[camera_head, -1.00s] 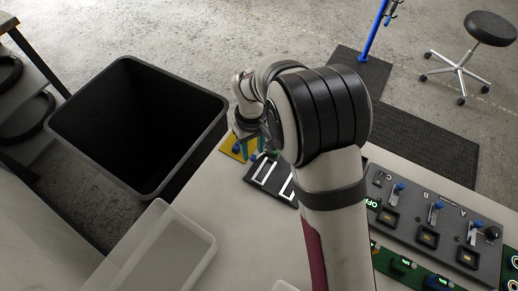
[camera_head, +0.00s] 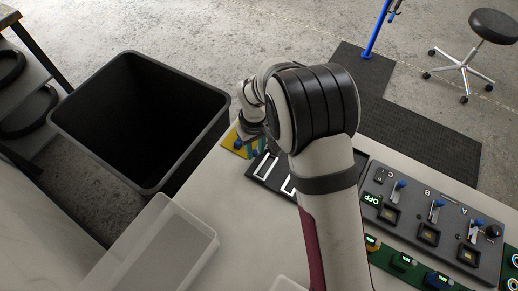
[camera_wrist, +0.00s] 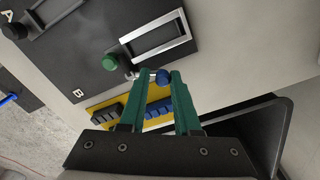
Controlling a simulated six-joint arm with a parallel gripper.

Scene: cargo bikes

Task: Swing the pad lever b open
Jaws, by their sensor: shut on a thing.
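The pad lever b, with a blue knob (camera_wrist: 162,77), is on the black panel (camera_wrist: 92,42) beside a silver rectangular frame (camera_wrist: 125,40) in the wrist view. The letter B is printed on the panel to the left. My gripper (camera_wrist: 161,75) has green fingers, and their tips are closed around the blue knob. A green knob (camera_wrist: 110,62) stands just left of the fingertips. The lever's shank is mostly hidden, so its exact angle is unclear. In the head view, the panel (camera_head: 257,182) shows two white frames, and my arm hides most of the gripper.
A yellow base with blue blocks (camera_wrist: 158,108) lies beyond the panel, under my fingers. A dark knob (camera_wrist: 14,32) is near letter A. A large black bin (camera_head: 215,125) stands left of the table, near a translucent tray (camera_head: 205,245). A switch panel (camera_head: 455,245) is at right.

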